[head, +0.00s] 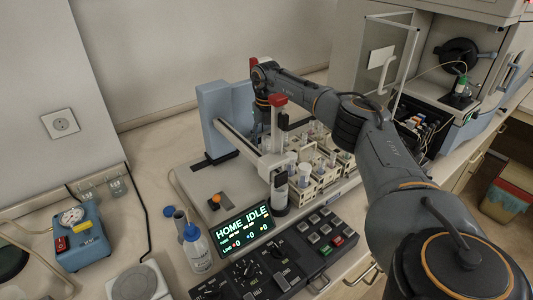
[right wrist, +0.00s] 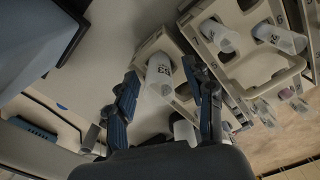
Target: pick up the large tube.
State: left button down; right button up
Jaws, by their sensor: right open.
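Several translucent capped tubes stand in cream racks. In the right wrist view a wide labelled tube (right wrist: 160,72) sits in a rack between the fingertips of my right gripper (right wrist: 161,76). The gripper is open, and a gap shows on both sides of that tube. Another labelled tube (right wrist: 280,38) and a similar tube (right wrist: 216,37) stand farther off to the right. In the head view large tubes such as this one (head: 305,172) stand in the front racks. My right gripper is mostly hidden there behind the sampler's upright. My left gripper is not in view.
The sampler's upright post (head: 277,130) with a red top stands close by my right gripper. A blue-grey tower (head: 228,115) is behind it. The control panel (head: 290,262), the lit display (head: 243,227) and a wash bottle (head: 195,250) are in front. The glass door (head: 388,60) stands open.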

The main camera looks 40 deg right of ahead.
jog(key=shift+w+f, duration=0.1)
grip_shut()
dwell(0.3)
